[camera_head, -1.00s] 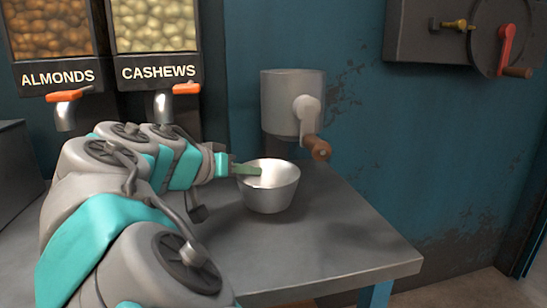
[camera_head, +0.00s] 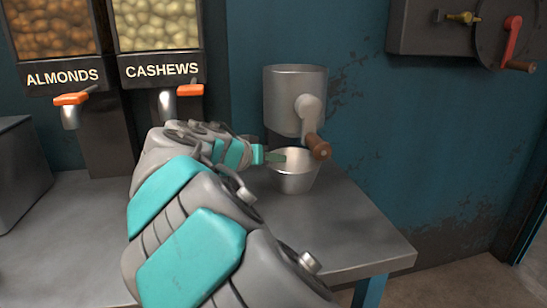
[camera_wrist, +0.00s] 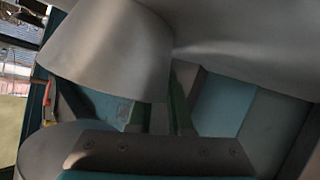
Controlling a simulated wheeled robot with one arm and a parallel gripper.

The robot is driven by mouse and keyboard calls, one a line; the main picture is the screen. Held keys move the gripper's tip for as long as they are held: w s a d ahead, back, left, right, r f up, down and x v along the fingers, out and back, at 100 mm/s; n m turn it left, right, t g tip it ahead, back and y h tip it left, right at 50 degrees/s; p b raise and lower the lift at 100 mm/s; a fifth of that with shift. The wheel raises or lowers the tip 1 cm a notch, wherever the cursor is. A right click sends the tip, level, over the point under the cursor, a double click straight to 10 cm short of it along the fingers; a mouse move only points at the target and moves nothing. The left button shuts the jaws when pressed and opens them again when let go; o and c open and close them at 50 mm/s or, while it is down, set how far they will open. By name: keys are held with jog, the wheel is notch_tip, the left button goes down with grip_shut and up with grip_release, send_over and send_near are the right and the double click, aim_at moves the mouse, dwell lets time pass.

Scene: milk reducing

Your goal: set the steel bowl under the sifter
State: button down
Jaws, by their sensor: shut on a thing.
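The steel bowl (camera_head: 294,178) is upright, just below the sifter (camera_head: 293,100) and slightly in front of its lower edge. The sifter is a grey metal cylinder on the wall with a crank and brown wooden handle (camera_head: 318,147). The handle's end hangs near the bowl's right rim. My gripper (camera_head: 275,157) reaches in from the left and is shut on the bowl's left rim, with a green finger showing over the rim. In the wrist view the green fingers (camera_wrist: 160,115) show among large grey metal surfaces; which is bowl or sifter is hard to tell.
The grey metal table (camera_head: 345,235) is bare in front and to the right. The almond dispenser (camera_head: 62,75) and cashew dispenser (camera_head: 162,71) stand at the back left. A wall-mounted machine with a red crank (camera_head: 514,40) is at the upper right.

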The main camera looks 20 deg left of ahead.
jog(key=c, duration=0.8)
grip_release()
jog(key=shift+c, duration=0.2)
jog(key=shift+r, duration=0.1)
jog(key=v, duration=1.2)
